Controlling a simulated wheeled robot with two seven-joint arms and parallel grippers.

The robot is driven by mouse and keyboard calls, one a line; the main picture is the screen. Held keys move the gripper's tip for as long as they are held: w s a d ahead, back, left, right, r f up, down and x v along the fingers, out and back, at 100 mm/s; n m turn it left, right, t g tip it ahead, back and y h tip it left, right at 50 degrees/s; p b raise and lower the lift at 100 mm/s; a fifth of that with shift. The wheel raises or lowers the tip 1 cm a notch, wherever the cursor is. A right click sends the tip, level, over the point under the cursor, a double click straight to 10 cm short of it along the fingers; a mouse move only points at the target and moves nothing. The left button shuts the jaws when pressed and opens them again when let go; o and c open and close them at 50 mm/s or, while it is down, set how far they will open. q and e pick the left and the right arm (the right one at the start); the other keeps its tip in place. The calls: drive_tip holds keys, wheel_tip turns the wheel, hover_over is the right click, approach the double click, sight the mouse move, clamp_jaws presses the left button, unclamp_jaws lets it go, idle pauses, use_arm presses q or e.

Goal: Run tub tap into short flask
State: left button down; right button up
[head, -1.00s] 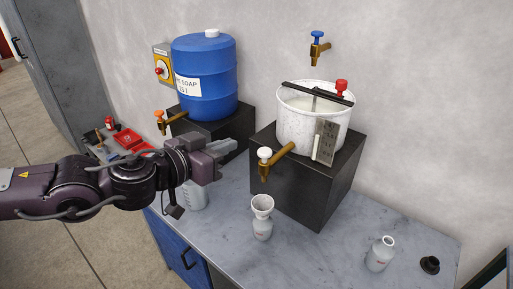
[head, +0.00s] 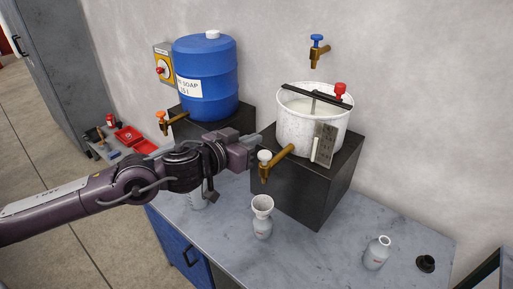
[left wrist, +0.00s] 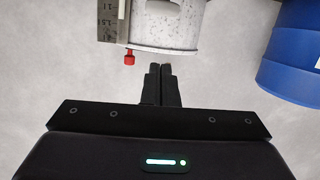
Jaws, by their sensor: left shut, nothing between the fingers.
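The white speckled tub (head: 296,130) stands on a dark block, its brass tap (head: 278,160) with a white knob (head: 264,156) pointing front left. A small grey-white flask (head: 262,230) with a funnel (head: 262,205) in its mouth stands on the bench below the tap. A second small flask (head: 377,254) stands open at the right. I cannot tell by height which is the short one. My left gripper (head: 250,141) is shut and empty, just left of the tap's knob. Its closed fingers (left wrist: 161,85) show in the left wrist view below the tub (left wrist: 165,25). My right gripper is out of view.
A blue soap barrel (head: 205,80) with an orange-knobbed tap (head: 172,121) stands at the left. A jug (head: 195,198) is partly hidden behind my arm. A black cap (head: 426,264) lies right. A blue-handled wall tap (head: 318,50) is above. The bench's middle front is clear.

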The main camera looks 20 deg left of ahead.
sight(265, 158)
use_arm(q)
drive_tip(key=f, duration=0.1)
drive_tip(key=w+f, duration=0.1)
drive_tip(key=f, duration=0.1)
drive_tip(key=f+p, duration=0.1)
drive_tip(key=shift+w+d+f, duration=0.2)
drive_tip(key=shift+w+d, duration=0.1)
drive_tip(key=shift+d, duration=0.1)
drive_tip(key=shift+f, duration=0.1)
